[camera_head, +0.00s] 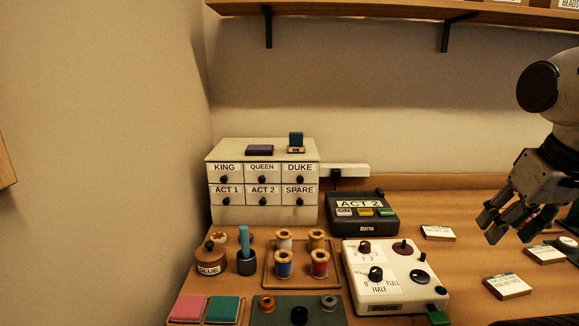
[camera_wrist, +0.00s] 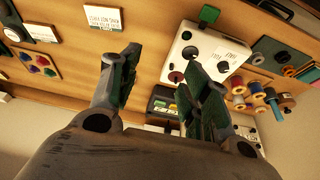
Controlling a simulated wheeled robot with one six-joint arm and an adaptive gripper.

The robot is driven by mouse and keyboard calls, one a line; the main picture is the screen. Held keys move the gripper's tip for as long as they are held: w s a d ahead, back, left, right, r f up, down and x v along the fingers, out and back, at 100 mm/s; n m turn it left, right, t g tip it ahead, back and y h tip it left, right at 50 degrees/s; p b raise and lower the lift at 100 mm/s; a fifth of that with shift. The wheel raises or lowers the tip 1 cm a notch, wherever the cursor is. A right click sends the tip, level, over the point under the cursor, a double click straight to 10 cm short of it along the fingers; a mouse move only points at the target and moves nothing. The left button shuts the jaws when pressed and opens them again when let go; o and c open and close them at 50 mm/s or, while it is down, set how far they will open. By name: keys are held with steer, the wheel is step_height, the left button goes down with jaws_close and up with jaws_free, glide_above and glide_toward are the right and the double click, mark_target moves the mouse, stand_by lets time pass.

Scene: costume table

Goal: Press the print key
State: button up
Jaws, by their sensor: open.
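A dark label machine (camera_head: 362,226) stands on the table near the back wall, right of the drawer cabinet. Its display reads ACT 2. Below it sit a pale key (camera_head: 344,212), a yellow key (camera_head: 365,211) and a green key (camera_head: 386,212); their lettering is too small to read surely. The machine also shows in the wrist view (camera_wrist: 158,104), partly hidden behind my fingers. My gripper (camera_head: 512,222) is open and empty, above the table's right side, well right of the machine and apart from it. Its two fingers (camera_wrist: 160,78) show spread in the wrist view.
A white control box (camera_head: 395,292) with knobs stands in front of the machine. Thread spools on a tray (camera_head: 268,280) and a glue pot (camera_head: 208,262) are left. White cards (camera_head: 438,233) lie right. A shelf (camera_head: 400,14) hangs above.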

jaws_close()
stand_by(1.1)
